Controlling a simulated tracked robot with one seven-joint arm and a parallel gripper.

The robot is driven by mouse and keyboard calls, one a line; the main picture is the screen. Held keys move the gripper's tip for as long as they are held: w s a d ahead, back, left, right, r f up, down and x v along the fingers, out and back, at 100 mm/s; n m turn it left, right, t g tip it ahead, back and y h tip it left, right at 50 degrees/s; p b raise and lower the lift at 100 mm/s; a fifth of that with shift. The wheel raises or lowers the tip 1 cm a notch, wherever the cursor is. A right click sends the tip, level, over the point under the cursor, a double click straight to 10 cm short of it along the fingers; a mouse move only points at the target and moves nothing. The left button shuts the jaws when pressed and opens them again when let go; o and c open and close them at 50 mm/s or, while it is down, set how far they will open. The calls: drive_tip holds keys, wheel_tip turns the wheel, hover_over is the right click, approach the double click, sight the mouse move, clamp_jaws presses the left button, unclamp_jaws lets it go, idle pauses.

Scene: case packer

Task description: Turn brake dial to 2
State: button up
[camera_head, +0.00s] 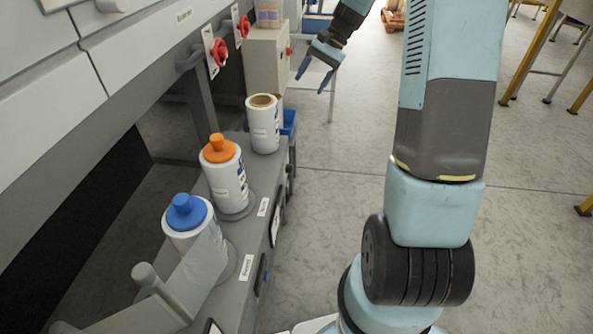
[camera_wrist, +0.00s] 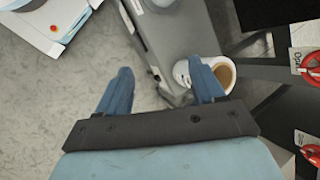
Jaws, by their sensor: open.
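No dial with a readable number 2 shows, so I cannot tell which part is the brake dial. Three white rolls stand along the grey ledge: one with a blue knobbed cap (camera_head: 187,211), one with an orange knobbed cap (camera_head: 217,150), and one with a bare brown core (camera_head: 263,101). My gripper (camera_head: 315,82) is open and empty in the air, beyond and right of the bare-core roll. In the wrist view the bare-core roll (camera_wrist: 228,75) shows partly behind the right finger of my gripper (camera_wrist: 160,68); I see no contact.
Two red handles (camera_head: 219,53) (camera_head: 244,27) sit on white plates along the machine's side. The grey ledge (camera_head: 246,229) carries small labels. A grey cabinet (camera_head: 264,62) stands at the back. Open floor (camera_head: 330,200) lies to the right, with yellow-legged frames further off.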

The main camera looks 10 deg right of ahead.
drive_tip(key=w+d+f+m+y, duration=0.2)
drive_tip(key=w+f, duration=0.2)
drive_tip(key=f, duration=0.4)
drive_tip(key=w+d+f+m+y, duration=0.2)
drive_tip(key=w+f, duration=0.1)
drive_tip(key=f, duration=0.5)
drive_tip(key=w+d+f+m+y, duration=0.2)
drive_tip(key=w+f, duration=0.2)
drive_tip(key=f, duration=0.4)
drive_tip(key=m+t+y, duration=0.5)
drive_tip(key=m+t, duration=0.2)
drive_tip(key=m, duration=0.1)
approach(289, 168)
drive_tip(key=w+a+f, duration=0.1)
drive_tip(key=w+a, duration=0.2)
drive_tip(key=a, duration=0.3)
drive_tip(key=shift+w+a+f, duration=0.2)
drive_tip(key=shift+w+a, duration=0.05)
drive_tip(key=shift+a, duration=0.05)
drive_tip(key=shift+c, duration=0.4)
drive_tip(key=c, duration=1)
drive_tip(key=shift+s+f+n+h, duration=0.15)
drive_tip(key=shift+n+h, duration=0.15)
drive_tip(key=shift+n, duration=1.9)
